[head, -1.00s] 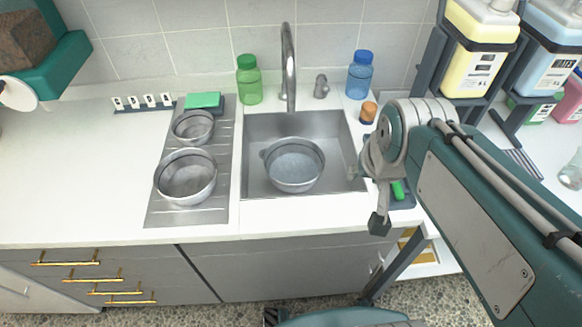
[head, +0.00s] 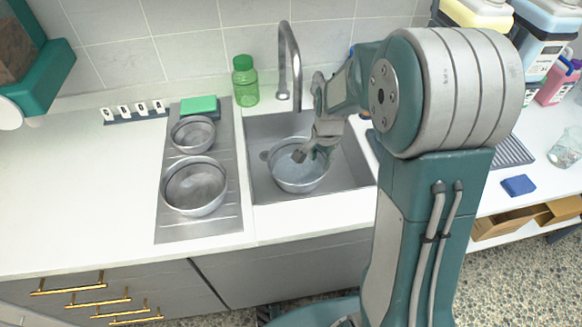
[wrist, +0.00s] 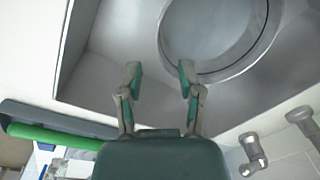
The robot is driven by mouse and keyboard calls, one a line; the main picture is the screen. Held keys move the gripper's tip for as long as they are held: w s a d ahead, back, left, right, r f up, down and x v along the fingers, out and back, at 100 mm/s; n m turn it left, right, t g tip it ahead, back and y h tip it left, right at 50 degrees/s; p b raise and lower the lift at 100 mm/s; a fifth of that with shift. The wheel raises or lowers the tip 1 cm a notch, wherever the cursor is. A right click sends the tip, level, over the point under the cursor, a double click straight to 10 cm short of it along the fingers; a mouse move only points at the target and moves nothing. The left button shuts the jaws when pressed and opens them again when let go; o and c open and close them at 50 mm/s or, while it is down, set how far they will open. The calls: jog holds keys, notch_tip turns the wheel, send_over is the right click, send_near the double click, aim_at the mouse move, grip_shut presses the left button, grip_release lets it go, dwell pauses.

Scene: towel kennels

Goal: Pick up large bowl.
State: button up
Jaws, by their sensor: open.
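A large round metal bowl (head: 292,180) sits in the sink (head: 352,168), with a pale bluish interior. It also shows in the wrist view (wrist: 215,30), cut off by the top edge. Another metal bowl (head: 193,188) of similar size stands on the drainboard, with a smaller bowl (head: 192,135) behind it. My gripper (head: 312,157) is open and empty over the right side of the sink bowl. In the wrist view its fingers (wrist: 160,72) are apart; the right fingertip overlaps the bowl's rim and the left one lies outside it. Contact cannot be told.
A tall faucet (head: 289,60) rises behind the sink, close to my gripper. A green bottle (head: 245,82) stands left of it, and a green sponge (head: 198,105) lies behind the small bowl. The counter (head: 80,190) to the left is clear.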

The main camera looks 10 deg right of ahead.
send_over(318, 183)
notch_tip(318, 183, down, 5)
jog(key=f, duration=0.4)
jog(key=shift+w+f, duration=0.25)
jog(key=shift+f, duration=0.45)
jog(key=shift+d+f, duration=0.15)
jog(key=shift+d, duration=0.05)
jog(key=shift+a, duration=0.15)
grip_shut()
